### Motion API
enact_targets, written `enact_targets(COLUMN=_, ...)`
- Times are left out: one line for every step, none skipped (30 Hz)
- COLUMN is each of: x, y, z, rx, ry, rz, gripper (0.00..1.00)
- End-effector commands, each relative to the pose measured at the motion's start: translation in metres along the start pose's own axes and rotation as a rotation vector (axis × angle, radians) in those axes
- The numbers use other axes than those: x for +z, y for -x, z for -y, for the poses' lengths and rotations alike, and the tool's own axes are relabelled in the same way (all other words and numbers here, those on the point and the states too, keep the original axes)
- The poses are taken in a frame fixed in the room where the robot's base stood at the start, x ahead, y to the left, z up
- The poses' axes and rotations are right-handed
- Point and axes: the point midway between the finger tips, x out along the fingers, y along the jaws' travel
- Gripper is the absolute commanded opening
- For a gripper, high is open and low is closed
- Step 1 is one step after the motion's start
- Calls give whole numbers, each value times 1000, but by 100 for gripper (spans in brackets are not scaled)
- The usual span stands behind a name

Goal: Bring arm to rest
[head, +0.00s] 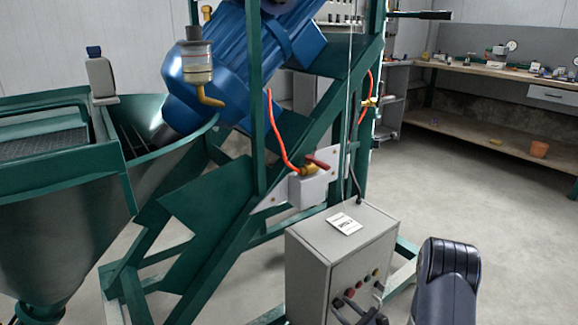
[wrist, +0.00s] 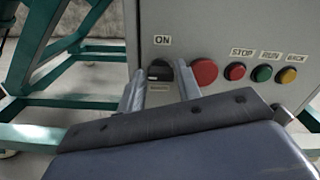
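My gripper (wrist: 159,75) shows in the wrist view with its two grey fingers apart and nothing held between them. The fingertips point at the front of the grey control box (wrist: 215,40). A black rotary switch (wrist: 160,71) under the label "ON" appears between the fingertips. I cannot tell whether either finger touches it. A dark link of my arm (head: 447,280) stands at the lower right of the head view, beside the control box (head: 325,245).
The box front has a large red button (wrist: 204,71), a red STOP (wrist: 234,71), a green RUN (wrist: 262,73) and an orange BACK (wrist: 287,76). A green frame (head: 225,235) with a blue motor (head: 225,65) stands behind. The floor to the right is clear up to the workbench (head: 500,72).

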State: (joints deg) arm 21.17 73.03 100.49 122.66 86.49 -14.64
Motion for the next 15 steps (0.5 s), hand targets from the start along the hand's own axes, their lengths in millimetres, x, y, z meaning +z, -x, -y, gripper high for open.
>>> enact_targets(x=4, y=0, z=1, rx=0, ry=-43, rz=-1, gripper=33)
enact_targets(x=4, y=0, z=1, rx=0, ry=-71, rz=-1, gripper=33)
enact_targets(x=4, y=0, z=2, rx=0, ry=-105, rz=0, gripper=33)
enact_targets(x=4, y=0, z=2, rx=0, ry=-130, rz=0, gripper=33)
enact_targets(x=3, y=0, z=2, rx=0, ry=-155, rz=0, gripper=33)
enact_targets(x=3, y=0, z=2, rx=0, ry=-186, rz=0, gripper=33)
enact_targets(x=3, y=0, z=2, rx=0, ry=-207, rz=0, gripper=33)
enact_targets(x=3, y=0, z=2, rx=0, ry=-228, rz=0, gripper=33)
enact_targets(x=2, y=0, z=2, rx=0, ry=-253, rz=0, gripper=33)
enact_targets(x=2, y=0, z=2, rx=0, ry=-270, rz=0, gripper=33)
enact_targets(x=2, y=0, z=2, rx=0, ry=-285, rz=0, gripper=33)
enact_targets(x=2, y=0, z=1, rx=0, ry=-302, rz=0, gripper=33)
enact_targets(x=1, y=0, z=1, rx=0, ry=-313, rz=0, gripper=33)
enact_targets(x=1, y=0, z=1, rx=0, ry=-323, rz=0, gripper=33)
enact_targets(x=1, y=0, z=1, rx=0, ry=-333, rz=0, gripper=33)
